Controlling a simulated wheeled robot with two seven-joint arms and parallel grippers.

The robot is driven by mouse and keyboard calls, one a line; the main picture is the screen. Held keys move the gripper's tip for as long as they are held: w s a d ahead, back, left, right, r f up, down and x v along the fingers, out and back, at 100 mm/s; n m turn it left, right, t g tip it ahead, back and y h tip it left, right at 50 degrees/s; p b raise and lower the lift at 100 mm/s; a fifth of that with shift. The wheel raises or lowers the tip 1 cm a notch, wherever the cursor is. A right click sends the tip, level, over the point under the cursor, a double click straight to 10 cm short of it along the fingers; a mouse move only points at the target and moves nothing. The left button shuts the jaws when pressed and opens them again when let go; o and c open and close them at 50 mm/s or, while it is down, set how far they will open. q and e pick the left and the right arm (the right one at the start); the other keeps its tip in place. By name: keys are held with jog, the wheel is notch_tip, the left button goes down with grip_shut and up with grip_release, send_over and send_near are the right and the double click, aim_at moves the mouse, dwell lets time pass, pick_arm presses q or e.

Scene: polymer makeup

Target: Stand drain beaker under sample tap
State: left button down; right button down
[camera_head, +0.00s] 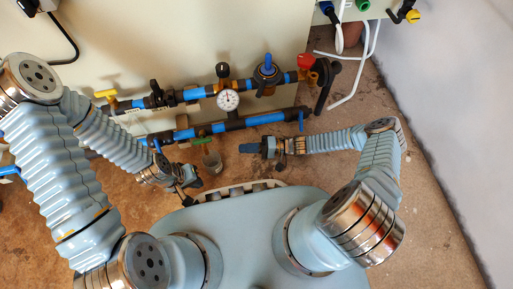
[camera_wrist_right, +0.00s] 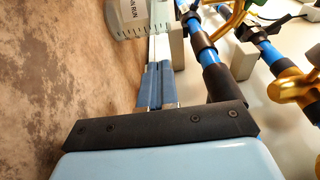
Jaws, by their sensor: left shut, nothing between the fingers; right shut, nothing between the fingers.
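The clear drain beaker (camera_head: 213,163) stands on the brown floor just below the green-handled sample tap (camera_head: 202,141) on the lower blue pipe. In the right wrist view the beaker (camera_wrist_right: 138,18) is cut by the top edge and shows a label ending "N RUN". A brass tap body (camera_wrist_right: 233,18) is to its right. I cannot tell whether the spout is centred over the beaker. My right gripper (camera_head: 246,148) is shut and empty, apart to the right of the beaker; its blue fingers (camera_wrist_right: 157,86) point toward it. My left gripper (camera_head: 190,190) is shut and empty, below and left of the beaker.
Blue pipes with black fittings, a round gauge (camera_head: 228,100) and a yellow-handled valve (camera_head: 106,94) run along the cream panel behind. White hoses (camera_head: 360,75) hang at the upper right. My base fills the lower middle. Floor to the right is clear.

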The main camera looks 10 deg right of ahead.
jog(key=a, duration=0.3)
jog(key=shift+w+a, duration=0.2)
jog(key=shift+a, duration=0.1)
jog(key=shift+s+a, duration=0.75)
jog(key=shift+a, duration=0.15)
jog(key=shift+s+a, duration=0.35)
jog(key=shift+a, duration=0.15)
jog(key=shift+s+a, duration=0.5)
jog(key=shift+a, duration=0.25)
